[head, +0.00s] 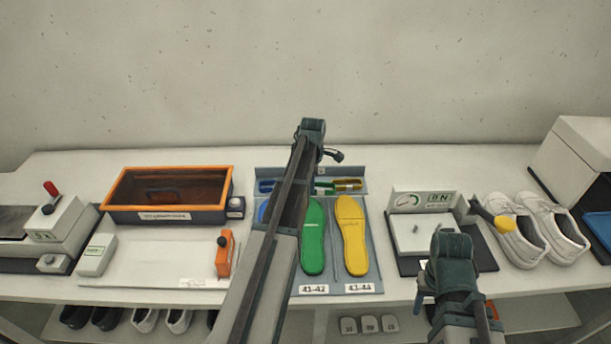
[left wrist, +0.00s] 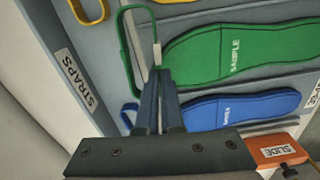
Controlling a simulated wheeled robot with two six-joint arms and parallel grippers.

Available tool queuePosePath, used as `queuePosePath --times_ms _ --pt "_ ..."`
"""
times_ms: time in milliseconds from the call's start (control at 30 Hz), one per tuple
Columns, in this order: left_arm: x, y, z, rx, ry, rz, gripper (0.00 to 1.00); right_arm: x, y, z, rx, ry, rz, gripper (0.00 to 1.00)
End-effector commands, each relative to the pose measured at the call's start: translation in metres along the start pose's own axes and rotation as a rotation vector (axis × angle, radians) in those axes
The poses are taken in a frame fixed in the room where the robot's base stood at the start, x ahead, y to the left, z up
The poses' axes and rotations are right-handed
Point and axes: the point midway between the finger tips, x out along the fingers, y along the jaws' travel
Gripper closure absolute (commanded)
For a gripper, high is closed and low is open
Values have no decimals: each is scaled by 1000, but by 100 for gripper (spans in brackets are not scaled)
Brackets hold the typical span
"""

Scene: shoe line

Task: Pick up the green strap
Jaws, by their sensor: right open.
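The green strap (left wrist: 126,50) is a narrow loop at the strap end of the insole rack, beside the green insole (left wrist: 215,52). In the head view, a small part of the green strap (head: 325,190) shows behind my left arm. My left gripper (left wrist: 160,82) is over the strap; its fingers are close together, with one side of the loop between the fingertips. Its fingers are mostly hidden in the head view. My right gripper (head: 450,262) is empty in front of the gauge station (head: 408,230), open, its fingertips hidden.
A yellow strap (left wrist: 88,10) and a blue strap (left wrist: 128,115) flank the green one. Blue (left wrist: 240,108) and yellow (head: 352,235) insoles lie on the rack. An orange-rimmed tray (head: 168,172) stands left, white shoes (head: 550,235) right. The white mat (head: 150,260) has free room.

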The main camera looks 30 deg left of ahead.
Motion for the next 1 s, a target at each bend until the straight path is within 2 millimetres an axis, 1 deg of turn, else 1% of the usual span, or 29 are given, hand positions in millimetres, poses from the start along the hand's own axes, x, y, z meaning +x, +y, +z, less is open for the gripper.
queuePosePath --times_ms 33,100,233,400,600,1000 --pt "-2 -18 5 3 0 0 100 -2 0 0 0 0 0 50" --pt "-4 -32 12 2 0 0 100 -4 0 0 0 0 0 50" --pt "-6 -52 22 2 0 0 100 -6 0 0 0 0 0 50" --pt "-7 -69 31 1 0 0 100 -7 1 0 0 0 0 50" --pt "-8 -75 35 0 0 0 100 -8 1 0 0 0 0 50" --pt "-8 -75 35 0 0 0 100 -8 1 0 0 0 0 50"
